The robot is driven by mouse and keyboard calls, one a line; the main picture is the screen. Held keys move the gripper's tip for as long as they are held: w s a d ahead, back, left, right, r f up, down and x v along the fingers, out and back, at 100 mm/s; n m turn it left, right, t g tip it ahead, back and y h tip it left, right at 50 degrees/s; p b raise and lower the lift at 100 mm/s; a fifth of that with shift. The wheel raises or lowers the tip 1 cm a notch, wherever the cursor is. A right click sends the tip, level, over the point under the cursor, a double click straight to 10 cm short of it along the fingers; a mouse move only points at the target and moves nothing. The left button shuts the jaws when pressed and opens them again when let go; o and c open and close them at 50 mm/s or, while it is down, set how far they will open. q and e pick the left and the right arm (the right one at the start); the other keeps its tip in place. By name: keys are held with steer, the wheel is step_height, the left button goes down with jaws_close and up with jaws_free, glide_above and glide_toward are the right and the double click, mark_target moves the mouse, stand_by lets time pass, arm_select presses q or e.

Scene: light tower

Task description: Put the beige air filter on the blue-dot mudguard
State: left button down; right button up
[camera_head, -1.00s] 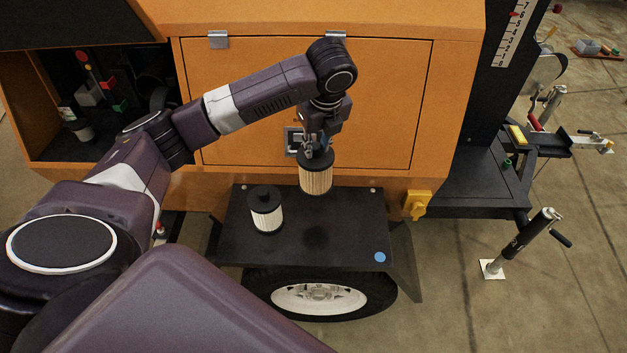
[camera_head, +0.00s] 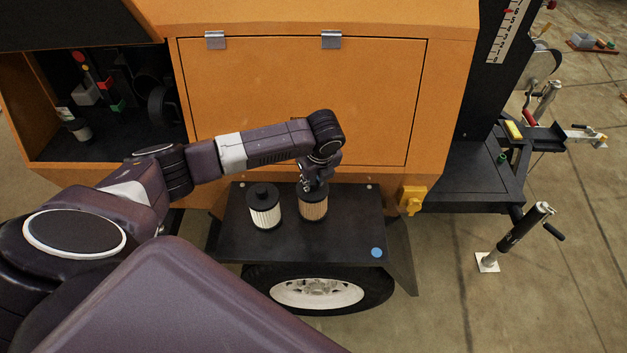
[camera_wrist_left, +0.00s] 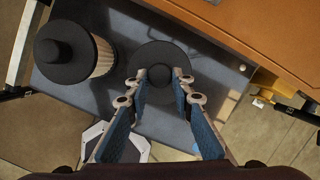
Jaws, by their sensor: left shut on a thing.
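The beige air filter (camera_head: 313,206), with a black top and base, is upright over the black mudguard (camera_head: 345,228) with the blue dot (camera_head: 377,252) at its front right corner. Its base is at or just above the surface; I cannot tell whether it touches. My left gripper (camera_head: 314,184) points down from above and is shut on the filter's top knob. In the left wrist view the fingers (camera_wrist_left: 163,85) are on either side of the knob above the round black lid (camera_wrist_left: 150,58). My right gripper is not in view.
A whiter filter with a black top (camera_head: 265,210) stands on the mudguard just left of the beige one. The orange housing (camera_head: 300,90) rises behind. The mudguard's right part is clear. A yellow box (camera_head: 412,199) sits on the housing's right lower edge.

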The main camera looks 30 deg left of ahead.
arm_select(q)
steer(key=c, duration=1.7)
jaws_free()
steer(key=shift+r, duration=0.25)
steer(key=b+v, duration=0.1)
steer(key=v, duration=1)
steer(key=shift+s+r, duration=0.1)
steer(key=shift+r, duration=0.15)
